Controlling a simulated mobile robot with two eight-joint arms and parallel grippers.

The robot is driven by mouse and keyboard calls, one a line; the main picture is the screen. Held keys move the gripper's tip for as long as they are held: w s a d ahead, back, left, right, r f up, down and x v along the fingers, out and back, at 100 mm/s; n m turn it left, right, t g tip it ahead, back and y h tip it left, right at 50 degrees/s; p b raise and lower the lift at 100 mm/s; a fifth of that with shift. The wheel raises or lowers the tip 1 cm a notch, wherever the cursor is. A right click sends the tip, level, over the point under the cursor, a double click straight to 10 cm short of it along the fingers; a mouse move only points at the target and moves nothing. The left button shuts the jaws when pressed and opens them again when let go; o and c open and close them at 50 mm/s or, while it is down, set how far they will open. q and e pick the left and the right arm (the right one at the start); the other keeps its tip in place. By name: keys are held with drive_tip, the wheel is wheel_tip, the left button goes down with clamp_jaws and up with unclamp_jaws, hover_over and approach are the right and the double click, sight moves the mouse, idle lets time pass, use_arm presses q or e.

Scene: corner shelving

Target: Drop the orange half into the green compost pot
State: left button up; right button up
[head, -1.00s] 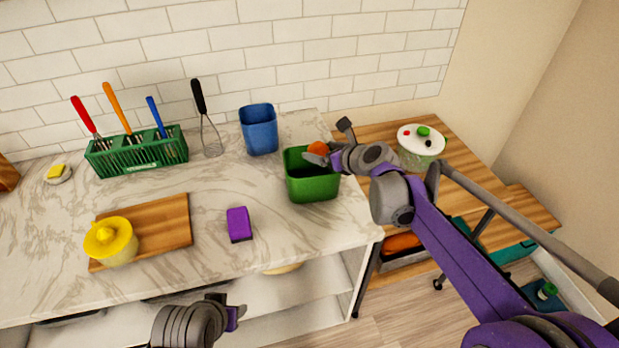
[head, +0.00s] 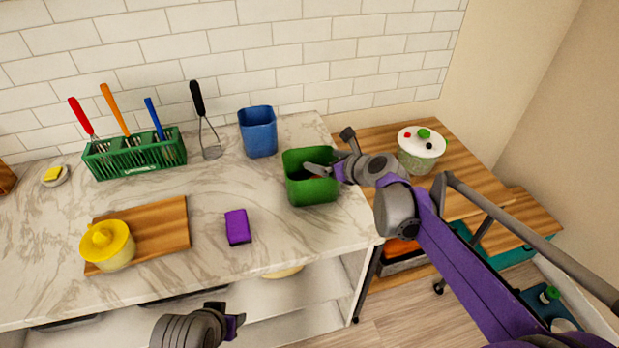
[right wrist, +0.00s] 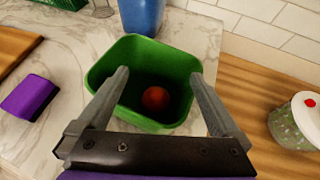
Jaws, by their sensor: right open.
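The green compost pot (head: 312,190) stands on the marble counter near its right end; it also shows in the right wrist view (right wrist: 150,58). The orange half (right wrist: 155,98) lies inside the pot in the right wrist view, and in the head view it is hidden. My right gripper (head: 329,152) is open and empty over the pot's mouth; its two fingers (right wrist: 160,90) spread apart above the pot in the right wrist view. My left gripper (head: 234,316) is low in front of the counter, and its jaws are not clear.
A blue container (head: 258,132) stands behind the pot. A purple sponge (head: 238,227), a cutting board (head: 168,222) with a yellow juicer (head: 107,245) and a green utensil rack (head: 135,153) are to the left. A lidded pot (head: 421,150) stands on the wooden table at right.

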drive_tip(key=v, duration=0.9)
drive_tip(key=shift+s+d, duration=0.1)
drive_tip(key=s+d+f+n+g+h, duration=0.1)
drive_tip(key=s+d+f+n+h, duration=0.1)
drive_tip(key=s+f+n, duration=0.3)
drive_tip(key=s+d+f+n+g+h, duration=0.2)
drive_tip(key=s+d+f+n, duration=0.3)
drive_tip(key=s+n, duration=0.9)
drive_tip(key=s+d+f+n+g+h, duration=0.1)
drive_tip(key=s+d+f+n+h, duration=0.2)
drive_tip(key=s+f+n, duration=0.3)
drive_tip(key=s+d+n, duration=0.1)
drive_tip(key=s+n, duration=0.2)
drive_tip(key=n, duration=0.1)
drive_tip(key=shift+s+g, duration=0.3)
drive_tip(key=shift+s, duration=0.1)
drive_tip(key=shift+f, duration=0.1)
